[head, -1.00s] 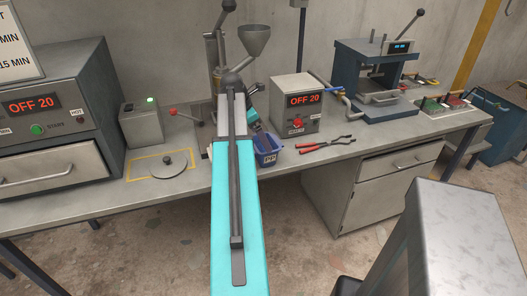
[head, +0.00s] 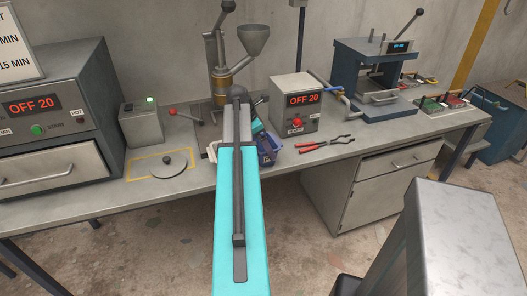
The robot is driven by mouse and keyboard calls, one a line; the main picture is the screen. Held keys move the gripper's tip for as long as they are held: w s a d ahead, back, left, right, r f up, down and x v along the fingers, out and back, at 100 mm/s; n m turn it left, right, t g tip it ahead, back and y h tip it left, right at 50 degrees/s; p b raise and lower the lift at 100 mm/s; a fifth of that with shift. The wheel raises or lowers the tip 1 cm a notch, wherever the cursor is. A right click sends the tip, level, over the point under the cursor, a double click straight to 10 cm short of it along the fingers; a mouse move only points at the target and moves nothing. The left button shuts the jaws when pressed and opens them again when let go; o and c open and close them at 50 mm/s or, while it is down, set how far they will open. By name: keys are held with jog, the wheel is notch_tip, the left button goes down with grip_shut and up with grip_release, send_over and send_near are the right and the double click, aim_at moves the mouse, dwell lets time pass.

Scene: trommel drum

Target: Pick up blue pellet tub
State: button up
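The blue pellet tub (head: 268,153) is near the front edge of the bench, left of the red-handled tongs. It looks tilted, with its label turned, and its left side is hidden behind my arm. My gripper (head: 262,136) is at the tub's upper side, close to or touching it. The fingers are mostly hidden by the arm and too small to tell whether they are closed on the tub.
A hopper machine (head: 217,70) stands behind. A round lidded plate (head: 168,163) is at left.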

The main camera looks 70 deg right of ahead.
jog(key=shift+p+x, duration=0.6)
jog(key=shift+x, duration=1.8)
jog(key=shift+c, duration=0.4)
jog(key=shift+r, duration=0.1)
jog(key=c, duration=1)
jog(key=shift+r, duration=0.2)
jog(key=shift+d+r+b, duration=0.1)
jog(key=shift+r+b, duration=0.45)
jog(key=shift+r, duration=0.9)
jog(key=s+a+b, duration=0.1)
jog(key=s+a, duration=0.1)
jog(key=a, duration=0.3)
jog(key=s+a+r, duration=0.1)
jog(key=a, duration=0.4)
jog(key=s+a+b, duration=0.1)
jog(key=s+a, duration=0.1)
jog(key=a, duration=0.3)
jog(key=shift+s+r+b, duration=0.3)
jog(key=shift+r, duration=0.05)
